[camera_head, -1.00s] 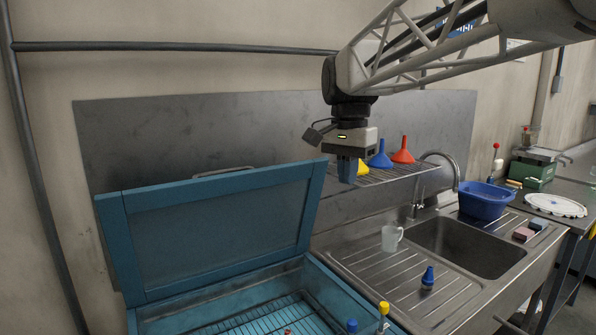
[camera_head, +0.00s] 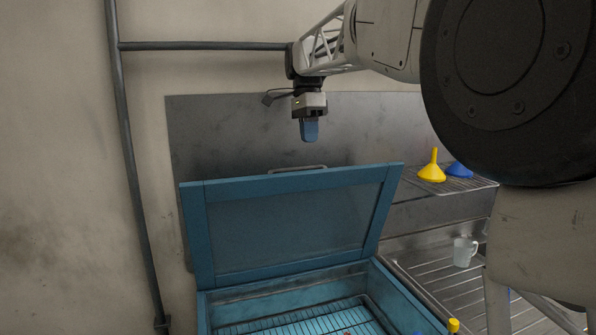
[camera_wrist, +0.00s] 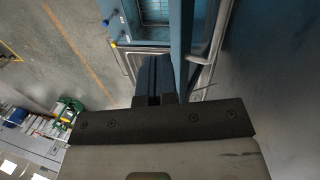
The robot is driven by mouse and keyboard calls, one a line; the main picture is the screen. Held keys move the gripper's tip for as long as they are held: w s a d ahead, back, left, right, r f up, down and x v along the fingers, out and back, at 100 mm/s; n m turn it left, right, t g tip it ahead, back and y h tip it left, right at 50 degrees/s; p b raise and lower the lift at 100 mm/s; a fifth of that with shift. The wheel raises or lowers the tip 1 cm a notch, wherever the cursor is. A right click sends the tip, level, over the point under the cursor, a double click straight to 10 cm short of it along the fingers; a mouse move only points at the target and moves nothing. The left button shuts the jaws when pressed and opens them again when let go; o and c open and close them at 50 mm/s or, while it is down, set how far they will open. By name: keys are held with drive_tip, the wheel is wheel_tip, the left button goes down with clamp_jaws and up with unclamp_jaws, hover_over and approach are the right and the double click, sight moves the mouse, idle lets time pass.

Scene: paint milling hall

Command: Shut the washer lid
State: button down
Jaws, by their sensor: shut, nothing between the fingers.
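The washer lid (camera_head: 300,222) is a blue framed panel with a grey inset, standing open and tilted back at the rear of the blue washer (camera_head: 398,296). A grey bar handle (camera_head: 298,169) shows at its top edge. My gripper (camera_head: 309,138) is shut and empty, above the lid's top edge and apart from it in the head view. In the wrist view my gripper (camera_wrist: 153,68) points down, with the lid's edge (camera_wrist: 181,40) and the handle (camera_wrist: 213,45) just to its right. Whether the fingers touch the lid cannot be told there.
A grey metal panel (camera_head: 225,125) stands behind the lid. To the right, a rack holds a yellow funnel (camera_head: 432,168) and a blue funnel (camera_head: 459,170); a white mug (camera_head: 464,252) stands on the drainboard below. My arm hides the far right. The washer's wire rack (camera_head: 300,324) is exposed.

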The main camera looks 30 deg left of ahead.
drive_tip(key=a, duration=0.8)
drive_tip(key=shift+s+a+m+h, duration=0.15)
drive_tip(key=shift+a+m+h, duration=0.15)
drive_tip(key=shift+m, duration=0.1)
drive_tip(key=shift+f, duration=0.25)
drive_tip(key=x, duration=0.9)
drive_tip(key=shift+s+f, duration=0.25)
drive_tip(key=shift+f, duration=0.1)
drive_tip(key=shift+d, duration=0.1)
drive_tip(key=shift+s+d, duration=0.15)
